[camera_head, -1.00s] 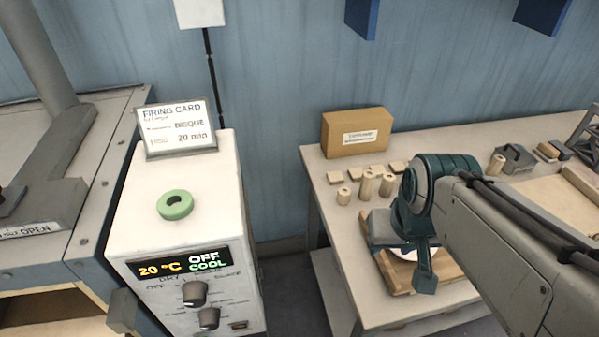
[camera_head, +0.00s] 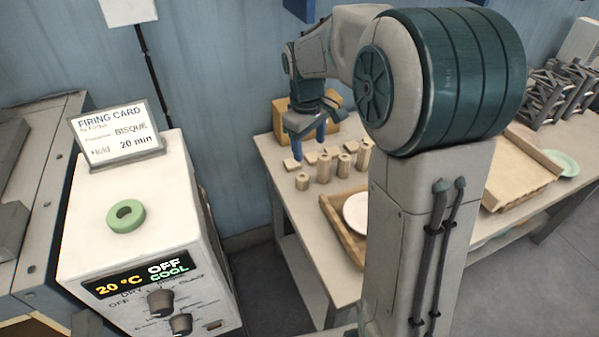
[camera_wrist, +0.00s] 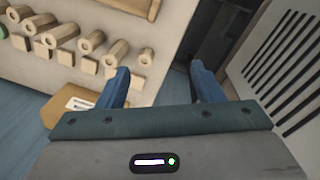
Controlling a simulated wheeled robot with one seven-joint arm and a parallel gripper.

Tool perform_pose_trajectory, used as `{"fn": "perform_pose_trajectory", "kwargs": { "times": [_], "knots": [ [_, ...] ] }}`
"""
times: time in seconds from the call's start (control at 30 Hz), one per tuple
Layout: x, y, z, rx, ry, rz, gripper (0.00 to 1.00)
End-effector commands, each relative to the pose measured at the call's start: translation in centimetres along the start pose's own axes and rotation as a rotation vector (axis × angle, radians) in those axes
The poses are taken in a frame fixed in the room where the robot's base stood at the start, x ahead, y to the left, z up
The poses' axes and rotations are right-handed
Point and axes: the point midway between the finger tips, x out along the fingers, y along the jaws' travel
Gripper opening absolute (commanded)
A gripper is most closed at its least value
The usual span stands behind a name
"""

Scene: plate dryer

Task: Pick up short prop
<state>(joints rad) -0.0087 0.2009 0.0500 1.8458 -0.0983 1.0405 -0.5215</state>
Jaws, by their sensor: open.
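Several pale cylindrical props stand in a row on the worktable. The shortest, a small hollow cylinder (camera_head: 302,181), is at the row's left end in the head view. In the wrist view a short prop (camera_wrist: 146,57) is at the row's right end, just beyond the left fingertip. Taller props (camera_head: 324,168) stand beside it. My gripper (camera_head: 309,136) is open and empty, over the back left of the table, behind the row. In the wrist view its two blue fingers (camera_wrist: 160,74) are spread apart, with table edge and floor showing between them.
Small flat pieces (camera_head: 292,165) lie behind the props. A cardboard box (camera_head: 283,118) stands by the wall, partly behind my gripper. A wooden tray (camera_head: 333,214) with a white plate (camera_head: 357,211) is in front. The kiln controller (camera_head: 180,220) stands left across a gap.

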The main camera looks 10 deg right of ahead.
Motion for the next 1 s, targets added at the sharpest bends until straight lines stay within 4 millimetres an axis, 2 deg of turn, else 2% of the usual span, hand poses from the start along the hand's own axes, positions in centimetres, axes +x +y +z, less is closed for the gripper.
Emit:
{"fn": "perform_pose_trajectory", "kwargs": {
  "times": [0.1, 0.3, 0.5, 0.77, 1.0],
  "knots": [
    [2.2, 1.6, -2.8, -0.088, -0.032, -0.017, 0.61],
    [6.2, 3.7, -6.6, -0.231, -0.076, -0.044, 0.61],
    [9.3, 4.8, -8.8, -0.327, -0.103, -0.065, 0.61],
    [11.7, 5.1, -9.4, -0.363, -0.113, -0.075, 0.61],
    [16.3, 4.8, -8.8, -0.362, -0.114, -0.076, 0.61]
  ]
}}
